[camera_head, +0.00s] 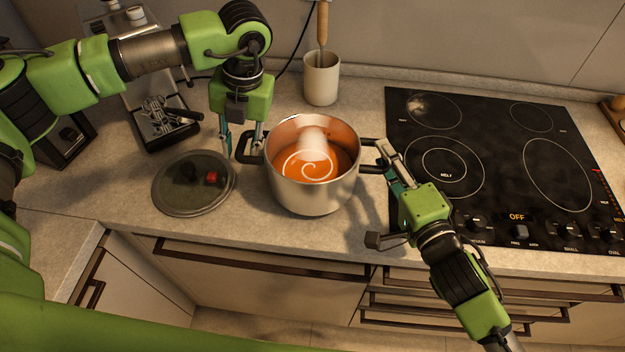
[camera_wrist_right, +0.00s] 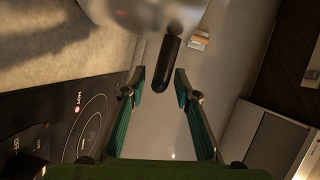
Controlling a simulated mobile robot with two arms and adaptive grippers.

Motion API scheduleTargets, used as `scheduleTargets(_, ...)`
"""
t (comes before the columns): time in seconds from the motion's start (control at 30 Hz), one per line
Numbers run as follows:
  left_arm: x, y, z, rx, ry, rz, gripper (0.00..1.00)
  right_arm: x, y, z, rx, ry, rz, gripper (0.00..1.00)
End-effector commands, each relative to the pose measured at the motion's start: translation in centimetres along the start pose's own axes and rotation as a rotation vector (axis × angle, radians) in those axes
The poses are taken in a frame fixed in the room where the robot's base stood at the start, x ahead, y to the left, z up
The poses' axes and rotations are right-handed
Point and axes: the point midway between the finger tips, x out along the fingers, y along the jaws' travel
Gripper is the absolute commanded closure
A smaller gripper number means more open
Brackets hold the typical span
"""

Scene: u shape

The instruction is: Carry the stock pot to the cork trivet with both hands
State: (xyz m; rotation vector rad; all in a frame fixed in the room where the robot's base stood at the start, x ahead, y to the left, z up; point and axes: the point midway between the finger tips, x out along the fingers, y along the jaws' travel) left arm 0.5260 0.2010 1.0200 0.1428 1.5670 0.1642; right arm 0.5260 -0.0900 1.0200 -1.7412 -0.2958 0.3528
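The steel stock pot (camera_head: 313,195), holding orange soup with a pale swirl, stands upright on the counter left of the cooktop. Its black side handles point left and right. My left gripper (camera_head: 243,148) points down at the left handle (camera_head: 252,160), fingers apart; contact cannot be told. My right gripper (camera_head: 384,160) is at the right handle (camera_head: 371,155). In the right wrist view, its fingers (camera_wrist_right: 158,88) are apart, with the black handle (camera_wrist_right: 171,55) ahead and between them, and the pot blurred at the top. I cannot make out a cork trivet.
A glass lid (camera_head: 175,200) lies left of the pot. A utensil crock (camera_head: 321,80) stands behind it, and a coffee machine (camera_head: 150,95) at the back left. The black cooktop (camera_head: 490,150) fills the right. A wooden item (camera_head: 614,104) shows at the right edge. Drawers lie below the counter's front edge.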

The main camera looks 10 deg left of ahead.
Motion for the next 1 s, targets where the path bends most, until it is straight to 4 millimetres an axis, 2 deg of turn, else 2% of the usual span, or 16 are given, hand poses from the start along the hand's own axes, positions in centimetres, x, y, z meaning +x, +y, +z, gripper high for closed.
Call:
scheduleTargets(0.27,-0.6,0.0,0.1,0.000,-0.002,0.000,0.72,0.0,0.0,0.0,0.000,0.000,0.001,0.71)
scheduleTargets(0.37,-1.9,0.0,0.1,0.000,-0.003,-0.001,0.72,0.0,0.0,0.0,0.000,0.000,0.001,0.71)
scheduleTargets(0.7,-9.0,-0.1,0.0,0.000,-0.005,-0.001,0.72,0.0,0.0,0.0,0.000,0.000,0.001,0.71)
scheduleTargets(0.83,-10.8,-0.1,0.0,0.000,-0.003,0.000,0.72,0.0,0.0,0.0,0.000,0.000,0.001,0.71)
scheduleTargets(1.0,-12.0,0.0,-0.1,0.000,-0.001,0.000,0.72,-0.1,0.1,0.0,0.001,0.000,0.001,0.71)
